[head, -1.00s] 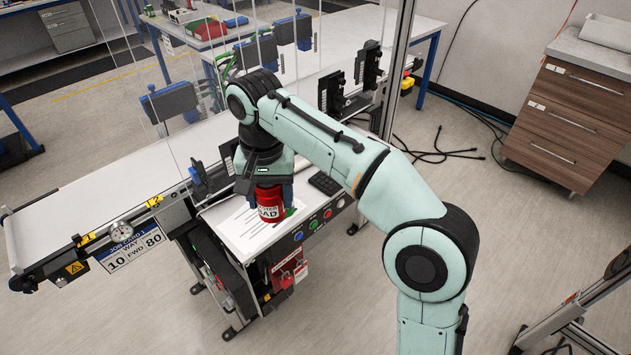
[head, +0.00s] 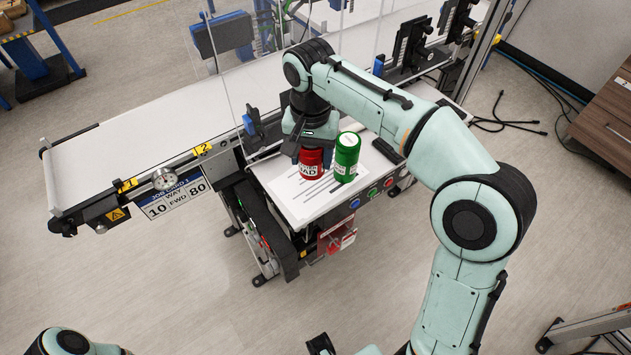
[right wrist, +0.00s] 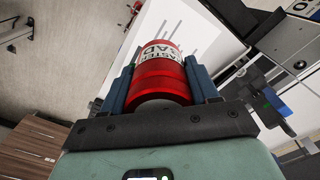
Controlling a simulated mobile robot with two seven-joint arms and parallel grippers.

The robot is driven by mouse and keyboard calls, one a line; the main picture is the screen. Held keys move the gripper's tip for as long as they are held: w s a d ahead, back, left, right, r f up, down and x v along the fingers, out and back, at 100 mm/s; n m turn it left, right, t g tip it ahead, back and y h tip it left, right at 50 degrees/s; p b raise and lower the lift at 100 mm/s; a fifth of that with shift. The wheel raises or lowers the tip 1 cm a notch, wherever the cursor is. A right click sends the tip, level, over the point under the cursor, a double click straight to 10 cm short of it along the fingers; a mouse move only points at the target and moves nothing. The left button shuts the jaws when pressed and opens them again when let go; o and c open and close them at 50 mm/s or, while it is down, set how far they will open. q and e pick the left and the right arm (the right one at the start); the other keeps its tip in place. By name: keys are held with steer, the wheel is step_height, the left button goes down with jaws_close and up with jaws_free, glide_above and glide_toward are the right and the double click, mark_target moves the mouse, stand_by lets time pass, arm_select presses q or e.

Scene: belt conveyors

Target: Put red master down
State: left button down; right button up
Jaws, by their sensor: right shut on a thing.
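The red master (head: 311,166) is a red cylinder with a white label, held upright in my right gripper (head: 309,153) over the paper sheet on the small side table (head: 272,178). In the right wrist view, the blue fingers sit on both sides of the red master (right wrist: 158,72). I cannot tell whether its base touches the paper. A green cylinder (head: 346,158) with a white top stands just right of it, very near.
The white conveyor belt (head: 130,160) runs behind the table, with clear panels and black brackets above it. A dark keypad (head: 386,150) lies right of the green cylinder. Buttons (head: 373,193) line the table's front edge. Paper left of the red master is clear.

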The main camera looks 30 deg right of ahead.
step_height(320, 180, down, 9)
steer(key=shift+w+f+b, duration=0.1)
steer(key=shift+w+b, duration=0.05)
steer(key=shift+b, duration=0.6)
steer(key=shift+f, duration=0.1)
steer(key=o, duration=1.3)
steer(key=shift+o, duration=0.2)
step_height(320, 180, up, 12)
steer(key=p, duration=0.2)
steer(key=shift+p, duration=0.35)
